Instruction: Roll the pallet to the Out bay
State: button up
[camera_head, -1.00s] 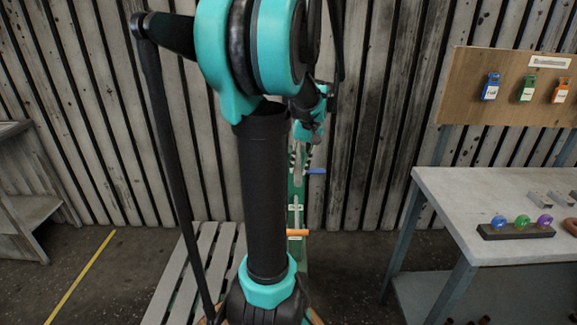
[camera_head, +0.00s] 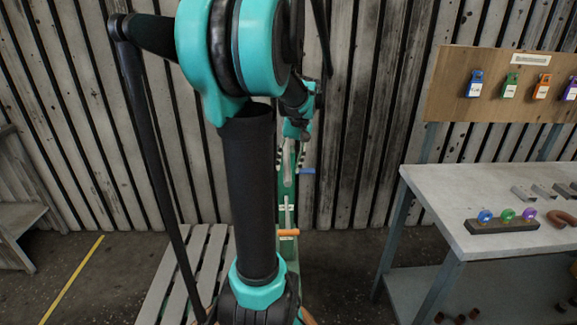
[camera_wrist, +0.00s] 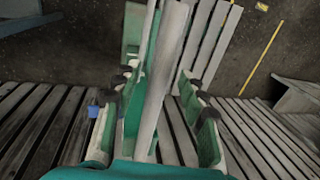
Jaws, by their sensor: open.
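The pallet (camera_head: 158,291) is grey, slatted wood and lies flat on the floor left of my arm; my arm hides part of it. Its slats also show in the wrist view (camera_wrist: 214,42). A green upright (camera_head: 285,215) with a blue lever (camera_head: 307,171) and an orange lever (camera_head: 288,233) stands beside the pallet. My gripper (camera_head: 293,148) is at the top of this upright. In the wrist view my gripper (camera_wrist: 155,115) is open, with a pale metal bar (camera_wrist: 163,70) between its fingers. I cannot tell whether the fingers touch the bar.
A workbench (camera_head: 430,195) stands at the right, with a rack of coloured round pieces (camera_head: 505,226). Coloured tags hang on a board (camera_head: 450,90) above it. A plank wall (camera_head: 375,120) closes the back. A yellow floor line (camera_head: 75,280) crosses clear floor at left.

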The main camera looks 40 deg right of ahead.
notch_tip(320, 180, up, 11)
jog(key=s+d, duration=0.1)
jog(key=shift+s+d, duration=0.15)
jog(key=shift+d, duration=0.2)
dwell(0.4)
